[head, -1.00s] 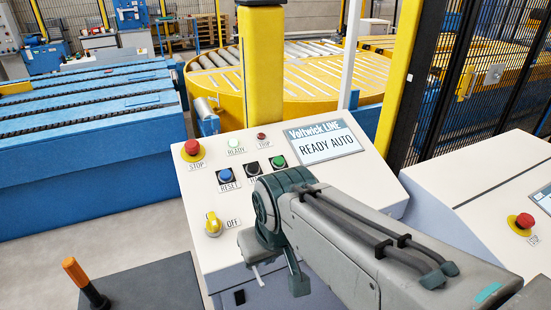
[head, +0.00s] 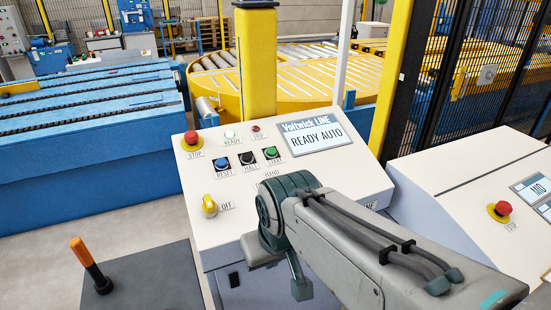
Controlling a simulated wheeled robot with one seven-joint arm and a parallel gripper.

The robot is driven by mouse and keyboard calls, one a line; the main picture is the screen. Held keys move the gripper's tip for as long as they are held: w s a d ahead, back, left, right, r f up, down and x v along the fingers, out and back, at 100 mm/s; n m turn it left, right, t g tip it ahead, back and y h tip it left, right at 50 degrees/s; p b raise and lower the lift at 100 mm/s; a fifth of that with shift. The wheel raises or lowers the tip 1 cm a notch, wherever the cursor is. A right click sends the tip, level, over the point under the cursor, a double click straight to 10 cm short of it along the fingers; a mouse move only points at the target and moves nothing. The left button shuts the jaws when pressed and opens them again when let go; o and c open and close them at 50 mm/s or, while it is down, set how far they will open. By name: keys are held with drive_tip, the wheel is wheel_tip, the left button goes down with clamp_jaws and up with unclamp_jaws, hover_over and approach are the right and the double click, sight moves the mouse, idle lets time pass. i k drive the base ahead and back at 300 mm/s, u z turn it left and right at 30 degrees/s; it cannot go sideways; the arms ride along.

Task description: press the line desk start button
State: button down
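The line desk (head: 335,185) has a sloped white panel with a screen (head: 312,138) reading "READY AUTO". The green READY lamp (head: 229,134) looks lit; the red TRIP lamp (head: 255,128) looks dark. My arm reaches in from the lower right, with its end (head: 262,250) over the lower panel, below the buttons. The gripper's fingers cannot be made out.
A red stop button (head: 191,138) and a yellow selector (head: 209,206) are on the panel's left side. A second desk (head: 450,185) with a red stop (head: 502,208) stands right. An orange-handled lever (head: 86,254) is at lower left. A yellow post (head: 257,65) rises behind the desk.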

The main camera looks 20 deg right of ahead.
sight(271, 150)
drive_tip(key=k, duration=0.25)
drive_tip(key=u, duration=0.15)
drive_tip(key=i, duration=0.6)
drive_tip(key=z, duration=1.3)
